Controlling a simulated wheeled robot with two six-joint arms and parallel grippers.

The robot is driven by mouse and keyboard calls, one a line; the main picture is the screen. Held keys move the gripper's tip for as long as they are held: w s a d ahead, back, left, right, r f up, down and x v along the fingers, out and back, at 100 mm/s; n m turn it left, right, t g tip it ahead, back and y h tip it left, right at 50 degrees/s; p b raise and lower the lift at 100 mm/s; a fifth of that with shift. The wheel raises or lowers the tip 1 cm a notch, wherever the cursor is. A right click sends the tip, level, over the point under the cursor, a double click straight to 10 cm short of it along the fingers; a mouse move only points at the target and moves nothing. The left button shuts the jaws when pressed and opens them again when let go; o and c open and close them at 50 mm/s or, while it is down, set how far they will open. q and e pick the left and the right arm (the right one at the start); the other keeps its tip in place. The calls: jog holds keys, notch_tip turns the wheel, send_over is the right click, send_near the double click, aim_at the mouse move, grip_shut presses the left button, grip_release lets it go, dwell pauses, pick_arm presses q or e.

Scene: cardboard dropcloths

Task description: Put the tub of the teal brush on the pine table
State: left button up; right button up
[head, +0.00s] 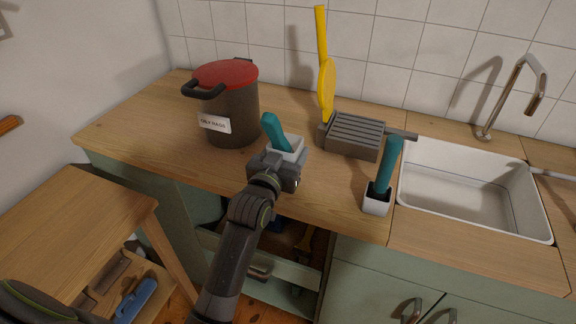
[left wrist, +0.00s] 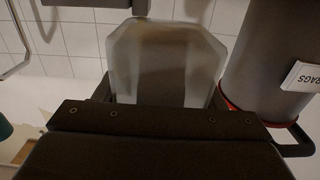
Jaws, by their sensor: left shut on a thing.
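My left gripper (head: 280,165) is shut on a pale tub (head: 290,147) with a teal brush handle (head: 274,131) leaning out of it. The tub is over the wooden counter, right of the bin; I cannot tell if it touches the wood. In the left wrist view the tub (left wrist: 165,65) fills the space between the fingers. A second, smaller white tub (head: 376,205) with an upright teal handle (head: 389,163) stands at the counter's front edge by the sink. The pine table (head: 85,220) is at lower left, its top bare. My right gripper is not in view.
A dark bin (head: 236,118) with a red lid stands on the counter, left of the held tub; it shows in the left wrist view (left wrist: 265,60). A grey slatted block (head: 354,136) and yellow brush (head: 326,75) stand behind. A white sink (head: 470,190) lies right.

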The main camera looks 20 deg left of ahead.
pick_arm(q)
jog(key=shift+f, duration=1.8)
jog(key=shift+f, duration=0.2)
jog(key=o, duration=1.1)
jog(key=shift+c, duration=0.2)
